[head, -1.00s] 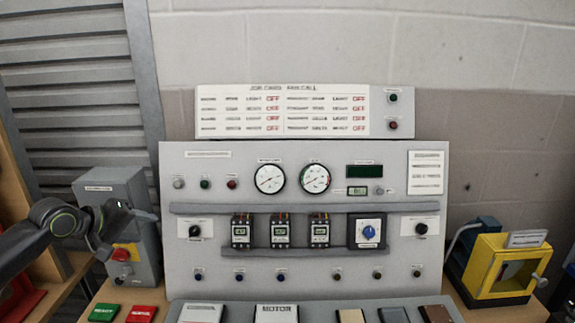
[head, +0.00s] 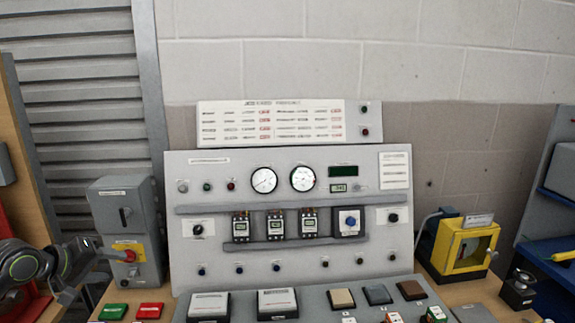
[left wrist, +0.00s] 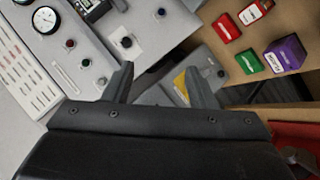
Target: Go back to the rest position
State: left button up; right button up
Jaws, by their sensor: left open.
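My left arm comes in from the left edge in the head view, with the left gripper (head: 72,290) low in front of the grey switch box (head: 112,205). In the left wrist view my left gripper (left wrist: 158,80) has its two dark fingers apart, with nothing between them. Past the fingers are the grey control panel and the switch box with its yellow plate (left wrist: 181,84). In the head view the box's red knob on a yellow plate (head: 128,252) shows just right of the gripper. My right gripper is in neither view.
The upright control panel (head: 285,258) with gauges and a dial stands on the wooden bench. Green (head: 113,312) and red (head: 149,311) blocks lie at its front left. A yellow frame (head: 463,249) stands right, beside a blue rack (head: 558,250). A purple block (left wrist: 286,53) shows in the wrist view.

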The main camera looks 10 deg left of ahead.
pick_arm(q)
jog(key=s+d+f+m+g, duration=0.2)
jog(key=d+f, duration=0.2)
jog(key=f, duration=0.5)
jog(key=s+d+f+m, duration=0.2)
jog(key=s+d+f, duration=0.1)
jog(key=s+f, duration=0.2)
jog(key=s+d+f+m+g+y, duration=0.1)
jog(key=s+d+f+m, duration=0.1)
jog(key=s+d+f, duration=0.2)
jog(key=s+d+f+m+g+y, duration=0.1)
jog(key=s+d+f, duration=0.2)
jog(key=s, duration=0.6)
jog(key=shift+s+d+f+m, duration=0.15)
jog(key=shift+f+m, duration=0.05)
jog(key=shift+f, duration=0.5)
jog(key=shift+s+d+f+m, duration=0.1)
jog(key=shift+d+f+m, duration=0.1)
jog(key=shift+f, duration=0.45)
jog(key=s+d+g+y, duration=0.2)
jog(key=s, duration=0.9)
notch_tip(320, 180, down, 26)
jog(key=a+g, duration=0.2)
jog(key=s+d+f, duration=0.2)
jog(key=s+f, duration=1.2)
jog(key=s, duration=0.1)
jog(key=shift+f+m+g, duration=0.35)
jog(key=shift+m+g, duration=0.05)
